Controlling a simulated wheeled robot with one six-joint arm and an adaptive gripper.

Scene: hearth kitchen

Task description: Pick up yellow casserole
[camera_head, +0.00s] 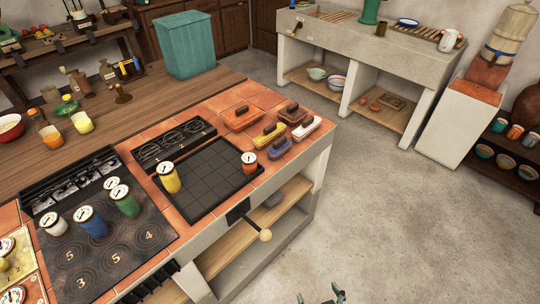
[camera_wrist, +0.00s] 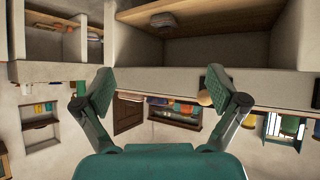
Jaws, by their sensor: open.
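The yellow casserole (camera_head: 266,138) sits on the terracotta-tiled counter top in the head view, in a cluster of similar small lidded dishes. A dark handle or lid shows on top of it. It is not identifiable in the wrist view. My gripper (camera_head: 322,298) shows only as fingertips at the bottom edge of the head view, over the floor in front of the counter and well apart from the casserole. In the wrist view my gripper (camera_wrist: 160,88) has its two fingers spread wide with nothing between them.
Close around the yellow casserole are an orange-red casserole (camera_head: 238,119), a brown-red one (camera_head: 292,114), a white-and-red one (camera_head: 306,129) and a blue one (camera_head: 279,150). A dark grill plate (camera_head: 208,178) lies to the left. A wooden-knobbed handle (camera_head: 264,235) sticks out from the counter front. Floor at right is clear.

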